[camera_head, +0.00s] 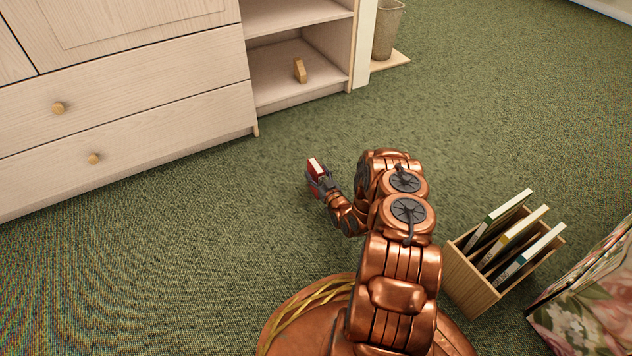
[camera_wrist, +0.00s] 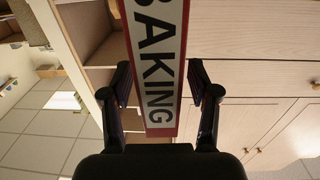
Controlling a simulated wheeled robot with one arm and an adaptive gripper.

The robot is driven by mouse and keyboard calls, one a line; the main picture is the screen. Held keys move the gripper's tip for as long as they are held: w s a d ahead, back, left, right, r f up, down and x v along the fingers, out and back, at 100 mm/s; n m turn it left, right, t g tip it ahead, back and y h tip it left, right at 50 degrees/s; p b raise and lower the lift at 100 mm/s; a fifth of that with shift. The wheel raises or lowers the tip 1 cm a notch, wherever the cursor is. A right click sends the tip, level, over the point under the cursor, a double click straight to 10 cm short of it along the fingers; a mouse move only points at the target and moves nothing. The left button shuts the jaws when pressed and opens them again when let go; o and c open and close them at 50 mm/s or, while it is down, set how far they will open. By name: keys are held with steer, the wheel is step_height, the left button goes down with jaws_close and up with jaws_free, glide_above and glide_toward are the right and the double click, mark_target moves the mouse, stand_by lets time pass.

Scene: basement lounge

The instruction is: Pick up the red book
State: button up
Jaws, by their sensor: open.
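The red book (camera_head: 316,166) shows in the head view as a small red shape with a pale spine, at my gripper's tip over the carpet. In the wrist view the book (camera_wrist: 158,60) has a red-edged white spine lettered "BAKING". It lies between the two dark fingers. My gripper (camera_head: 320,182) is open, with its fingers on either side of the book. In the wrist view a gap shows between the spine and the right finger. My gripper hides the book's lower part in the head view, so I cannot tell whether it touches the carpet.
A pale wooden cabinet (camera_head: 130,110) with drawers and open shelves stands at the upper left. A small wooden block (camera_head: 299,70) sits on its shelf. A wooden holder (camera_head: 474,286) with several books stands at right, beside a floral item (camera_head: 590,305). Green carpet (camera_head: 170,250) is clear at left.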

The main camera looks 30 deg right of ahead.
steer(key=shift+w, duration=0.45)
jaws_close()
